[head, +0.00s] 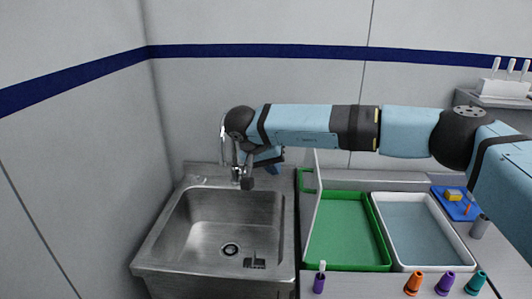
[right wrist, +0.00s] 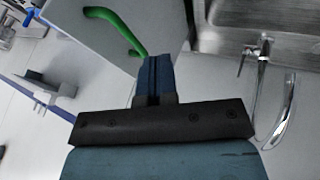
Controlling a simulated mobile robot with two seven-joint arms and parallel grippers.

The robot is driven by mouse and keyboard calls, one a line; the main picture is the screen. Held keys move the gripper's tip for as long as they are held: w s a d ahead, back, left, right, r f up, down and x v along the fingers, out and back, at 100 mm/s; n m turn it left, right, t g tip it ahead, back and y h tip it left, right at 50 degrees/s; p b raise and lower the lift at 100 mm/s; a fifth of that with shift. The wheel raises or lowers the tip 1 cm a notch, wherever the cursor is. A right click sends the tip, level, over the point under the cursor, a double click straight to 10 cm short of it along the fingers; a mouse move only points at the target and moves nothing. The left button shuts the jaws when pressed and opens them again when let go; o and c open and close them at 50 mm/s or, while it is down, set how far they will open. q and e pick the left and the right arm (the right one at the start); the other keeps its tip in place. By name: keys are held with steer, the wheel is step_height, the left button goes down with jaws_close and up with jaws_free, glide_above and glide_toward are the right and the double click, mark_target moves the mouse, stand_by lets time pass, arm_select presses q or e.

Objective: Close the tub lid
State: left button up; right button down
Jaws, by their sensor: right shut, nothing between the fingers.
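The green tub (head: 345,268) stands right of the sink. Its lid (head: 314,215), a thin pale panel, stands open and nearly upright along the tub's left side. A green handle (head: 307,180) sits on the lid's left face; the lid's panel (right wrist: 150,25) and handle (right wrist: 117,28) also show in the right wrist view. My right gripper (head: 273,168) is left of the lid, near its far end, by the tap; its shut, empty fingers (right wrist: 154,68) appear close to the handle's end in the right wrist view. I cannot tell whether they touch. My left gripper is out of view.
A steel sink (head: 165,240) with a tall tap (head: 224,135) lies left, close to my right gripper. A white tray (head: 460,255) stands right of the tub, beside a blue mat (head: 448,208). Several small coloured cones (head: 413,284) line the front edge.

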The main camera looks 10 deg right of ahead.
mark_target(301, 187)
steer(key=d+f, duration=0.1)
steer(key=d+f+p, duration=0.1)
steer(key=d, duration=0.1)
steer(key=d+f, duration=0.1)
steer(key=shift+d, duration=0.35)
steer(key=shift+s+d, duration=0.1)
